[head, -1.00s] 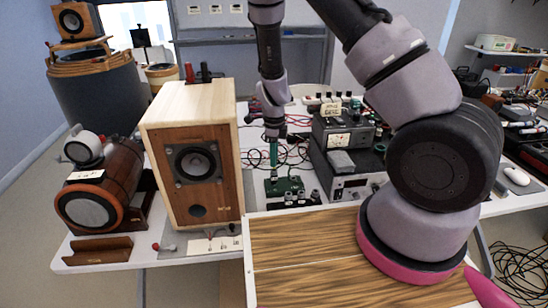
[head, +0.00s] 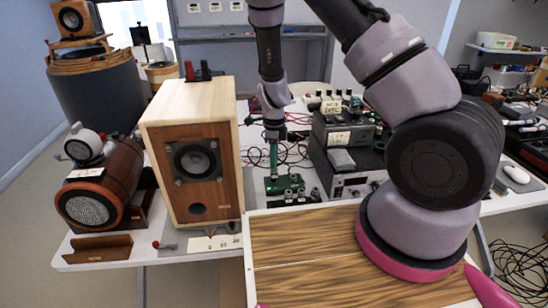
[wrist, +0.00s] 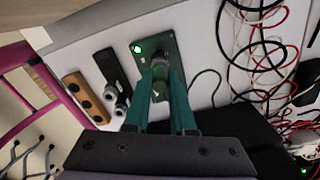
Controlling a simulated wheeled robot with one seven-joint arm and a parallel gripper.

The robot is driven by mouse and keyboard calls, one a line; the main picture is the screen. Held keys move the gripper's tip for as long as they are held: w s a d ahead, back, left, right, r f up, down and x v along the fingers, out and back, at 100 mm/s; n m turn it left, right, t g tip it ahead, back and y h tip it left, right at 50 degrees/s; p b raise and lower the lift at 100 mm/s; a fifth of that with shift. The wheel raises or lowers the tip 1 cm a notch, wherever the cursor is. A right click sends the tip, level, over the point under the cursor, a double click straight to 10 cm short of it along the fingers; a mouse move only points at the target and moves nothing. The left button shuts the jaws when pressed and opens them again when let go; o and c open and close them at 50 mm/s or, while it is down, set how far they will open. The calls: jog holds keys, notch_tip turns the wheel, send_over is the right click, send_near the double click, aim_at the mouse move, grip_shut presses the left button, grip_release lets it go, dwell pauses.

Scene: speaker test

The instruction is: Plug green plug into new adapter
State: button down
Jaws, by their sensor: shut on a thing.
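A green board (head: 291,184) lies on the white table, right of the large wooden speaker. It also shows in the wrist view (wrist: 138,60), with a lit green light. My gripper (head: 273,178) points down onto this board. In the wrist view its teal fingers (wrist: 161,75) are shut on a small greyish plug (wrist: 159,62) at the board. The fingers hide most of the plug, so I cannot tell its colour or whether it is seated. Which part is the new adapter I cannot tell. Grey round plugs (wrist: 121,104) stand on a black strip (wrist: 110,68) beside the board.
The wooden speaker (head: 196,165) stands close on the left. Stacked black instruments (head: 345,150) stand close on the right. A wooden block with sockets (wrist: 85,97) lies near the strip. Loose red and black cables (wrist: 262,50) lie behind the board. A wood-grained surface (head: 305,255) is in front.

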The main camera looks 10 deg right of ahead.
jog(key=shift+f, duration=0.2)
jog(key=c, duration=0.7)
grip_release()
jog(key=shift+r, duration=0.15)
jog(key=shift+r, duration=3.65)
